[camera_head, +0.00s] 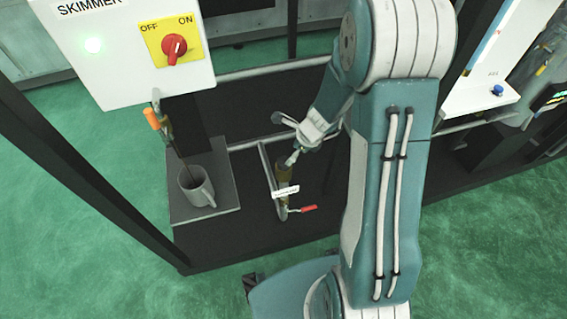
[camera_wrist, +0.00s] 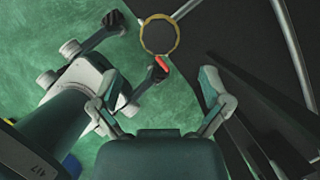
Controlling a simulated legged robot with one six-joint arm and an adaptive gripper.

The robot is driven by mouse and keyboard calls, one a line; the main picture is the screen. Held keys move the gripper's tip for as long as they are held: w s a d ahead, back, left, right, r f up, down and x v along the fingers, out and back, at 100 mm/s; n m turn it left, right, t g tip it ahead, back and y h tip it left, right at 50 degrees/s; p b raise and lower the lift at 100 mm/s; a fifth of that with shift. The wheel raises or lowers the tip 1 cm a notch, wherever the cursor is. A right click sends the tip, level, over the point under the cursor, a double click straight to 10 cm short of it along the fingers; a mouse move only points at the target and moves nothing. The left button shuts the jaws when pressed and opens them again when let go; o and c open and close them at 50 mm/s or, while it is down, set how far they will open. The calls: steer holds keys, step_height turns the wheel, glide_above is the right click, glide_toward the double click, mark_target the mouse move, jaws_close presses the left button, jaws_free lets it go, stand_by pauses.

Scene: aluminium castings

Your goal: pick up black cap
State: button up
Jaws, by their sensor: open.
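A brass-coloured upright pipe fitting (camera_head: 284,176) stands in the middle of the head view, with a white label (camera_head: 286,191) and a red lever (camera_head: 309,208). In the wrist view a dark round face in a yellowish ring (camera_wrist: 158,37) lies ahead of my fingers, with the red lever (camera_wrist: 162,64) at its near edge. I cannot tell whether this dark face is the black cap or an open pipe end. My gripper (camera_head: 285,139) is open, close to the fitting's top. In the wrist view its spread fingers (camera_wrist: 161,88) hold nothing.
A grey mug (camera_head: 196,186) stands on a grey plate to the left, under a thin tool with an orange handle (camera_head: 152,118). A white SKIMMER box (camera_head: 120,60) with a red switch (camera_head: 174,48) is above. A metal rail (camera_head: 265,165) runs beside the fitting.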

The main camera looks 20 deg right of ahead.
mark_target(285, 161)
steer(key=shift+a+x, duration=0.25)
steer(key=shift+x, duration=0.8)
steer(key=x, duration=0.4)
steer(key=shift+w+d+f, duration=0.1)
steer(key=shift+d+f, duration=0.25)
steer(key=shift+w+a+f, duration=0.1)
steer(key=shift+a+f, duration=0.1)
steer(key=shift+a, duration=0.25)
steer(key=c, duration=0.7)
steer(key=shift+d, duration=0.25)
steer(key=c, duration=0.3)
